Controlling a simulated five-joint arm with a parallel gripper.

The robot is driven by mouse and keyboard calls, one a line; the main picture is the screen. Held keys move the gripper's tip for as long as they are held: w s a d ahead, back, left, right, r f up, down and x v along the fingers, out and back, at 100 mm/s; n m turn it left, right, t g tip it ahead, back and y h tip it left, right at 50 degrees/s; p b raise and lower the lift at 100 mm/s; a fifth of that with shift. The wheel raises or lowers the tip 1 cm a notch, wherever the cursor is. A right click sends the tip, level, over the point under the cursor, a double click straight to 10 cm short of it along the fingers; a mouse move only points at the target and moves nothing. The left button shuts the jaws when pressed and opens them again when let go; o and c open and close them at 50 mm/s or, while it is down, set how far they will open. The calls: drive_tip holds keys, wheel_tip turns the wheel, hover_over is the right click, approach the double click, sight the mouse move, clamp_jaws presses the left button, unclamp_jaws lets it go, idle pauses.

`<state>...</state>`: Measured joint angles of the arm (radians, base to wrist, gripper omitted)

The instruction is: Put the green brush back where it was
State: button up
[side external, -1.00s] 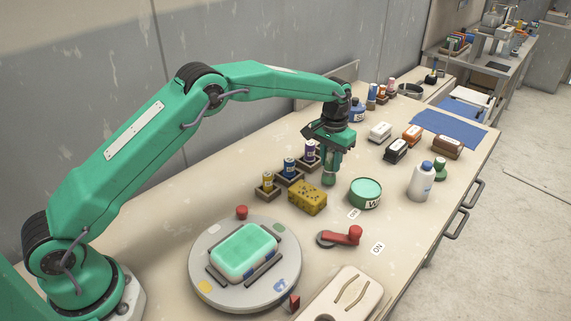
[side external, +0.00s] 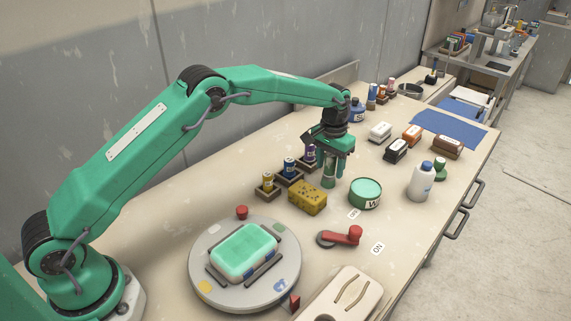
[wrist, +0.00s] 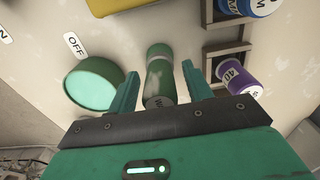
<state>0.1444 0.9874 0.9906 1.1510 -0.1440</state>
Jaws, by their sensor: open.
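A green cylinder with a pale worn patch (side external: 329,175) stands on the bench beneath my gripper (side external: 331,166); no bristles show, so I cannot confirm it is the brush. In the wrist view the cylinder (wrist: 160,78) lies between the two fingers of my gripper (wrist: 157,85), with a gap on each side. My gripper is open. A purple-labelled cylinder (wrist: 238,72) and a blue one (wrist: 250,6) sit at dark square holders right of it.
A round green tin (side external: 365,194) stands close beside the cylinder, with a yellow sponge (side external: 308,198) to its left. A turntable (side external: 210,285) bearing a mint-green block (side external: 245,250) is in front. A white bottle (side external: 421,184) and a red lever (side external: 345,236) are to the right.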

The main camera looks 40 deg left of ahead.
drive_tip(key=shift+r, duration=0.1)
wheel_tip(320, 180, up, 12)
drive_tip(key=shift+f, duration=0.15)
drive_tip(key=shift+s+r, duration=0.1)
drive_tip(key=shift+r, duration=0.15)
idle(0.3)
idle(0.5)
drive_tip(key=shift+s+a+r, duration=0.1)
drive_tip(key=shift+r, duration=0.2)
drive_tip(key=s+a+r+t, duration=0.1)
drive_tip(key=s+a+r, duration=0.2)
drive_tip(key=s+r, duration=0.5)
drive_tip(key=s+a+r+t, duration=0.25)
drive_tip(key=s+r, duration=0.35)
drive_tip(key=s, duration=0.4)
drive_tip(key=s+a+f+t, duration=0.1)
drive_tip(key=s+f, duration=0.2)
drive_tip(key=s, duration=0.7)
drive_tip(key=s+a+f+t, duration=0.1)
drive_tip(key=s+a+f, duration=0.1)
drive_tip(key=s, duration=0.9)
drive_tip(key=shift+a+f, duration=0.15)
drive_tip(key=shift+f, duration=0.6)
